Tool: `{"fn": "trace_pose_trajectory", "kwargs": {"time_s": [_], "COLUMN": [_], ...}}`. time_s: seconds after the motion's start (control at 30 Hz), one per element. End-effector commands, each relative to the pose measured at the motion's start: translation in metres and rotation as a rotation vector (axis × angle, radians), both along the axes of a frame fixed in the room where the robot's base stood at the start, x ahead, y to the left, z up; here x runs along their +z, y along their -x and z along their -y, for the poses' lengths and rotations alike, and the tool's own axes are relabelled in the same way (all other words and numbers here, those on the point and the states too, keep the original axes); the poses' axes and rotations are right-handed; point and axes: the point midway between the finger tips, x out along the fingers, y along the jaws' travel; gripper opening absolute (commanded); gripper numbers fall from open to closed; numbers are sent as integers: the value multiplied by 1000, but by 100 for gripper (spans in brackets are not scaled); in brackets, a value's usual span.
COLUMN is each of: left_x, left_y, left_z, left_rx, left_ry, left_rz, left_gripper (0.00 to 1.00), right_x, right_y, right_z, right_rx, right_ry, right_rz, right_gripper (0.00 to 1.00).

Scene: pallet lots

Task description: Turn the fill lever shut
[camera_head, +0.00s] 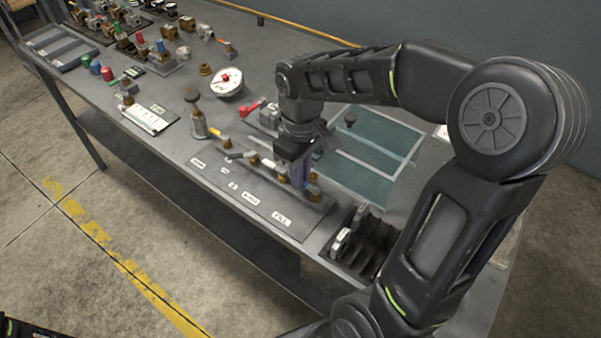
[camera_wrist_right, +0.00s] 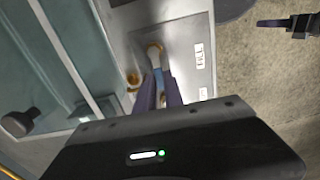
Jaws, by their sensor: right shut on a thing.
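The valve panel (camera_head: 225,181) is a grey plate on the bench with brass fittings and printed labels. The FILL label (camera_head: 281,219) is at its near right end and also shows in the wrist view (camera_wrist_right: 199,55). My right gripper (camera_head: 299,178) points down over the FILL end. Its fingers (camera_wrist_right: 160,92) are shut on the fill lever (camera_wrist_right: 158,76), a small pale-blue piece beside a brass fitting (camera_wrist_right: 154,50). The fingers and wrist hide much of the lever. My left gripper (camera_wrist_right: 275,23) seems to show at the wrist view's top right; its jaw state is unclear.
A blue-green glass panel (camera_head: 373,140) lies behind the valve panel. A black ribbed holder (camera_head: 362,244) stands to its right. A round gauge (camera_head: 227,82), a white card (camera_head: 148,117) and several colored valves (camera_head: 135,42) are farther left.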

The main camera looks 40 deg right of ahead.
Motion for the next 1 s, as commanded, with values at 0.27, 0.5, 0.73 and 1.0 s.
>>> {"fn": "trace_pose_trajectory", "kwargs": {"time_s": [0.27,0.5,0.73,1.0], "left_x": [0,0,0,1], "left_y": [0,0,0,0], "left_z": [0,0,0,0], "left_rx": [0,0,0,0], "left_ry": [0,0,0,0], "left_rz": [0,0,0,0], "left_gripper": [34,34,34,34], "right_x": [0,0,0,0], "right_y": [0,0,0,0], "right_z": [0,0,1,0], "right_rx": [-2,-1,-1,21], "right_ry": [0,1,1,2], "right_rz": [1,1,1,2], "right_gripper": [21,34,34,34]}}
